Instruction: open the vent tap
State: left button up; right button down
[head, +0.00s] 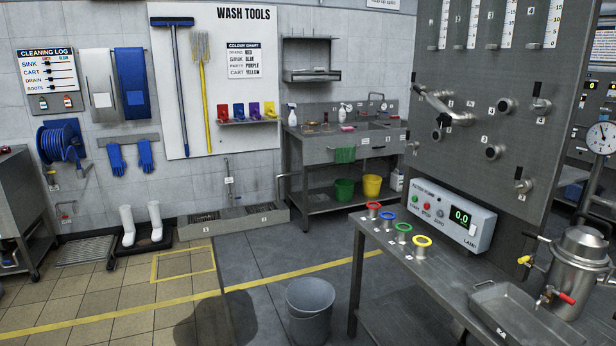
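A steel jacketed vessel (582,262) with a domed lid stands on the steel bench at the right edge. A round pressure gauge (601,138) stands above it. A small yellow-ended handle (524,260) is at the vessel's left side. A red-handled tap (566,298) is low on its front. A dark handle (543,238) is near the lid. No readable label shows which of these is the vent tap, and their open or shut positions are too small to tell. Neither of my grippers is in view.
The steel bench (390,262) holds a shallow tray (520,318), colored rings on posts and a control box (440,213) reading 0.0. A grey panel (478,120) with several numbered valves rises behind. A bucket (310,308) stands on the floor. Floor to the left is mostly clear.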

aim_at(531, 257)
jog(key=i+l+z, duration=0.25)
jog(key=z, duration=0.2)
jog(key=i+l+z, duration=0.2)
jog(key=i+z, duration=0.5)
jog(key=z, duration=0.15)
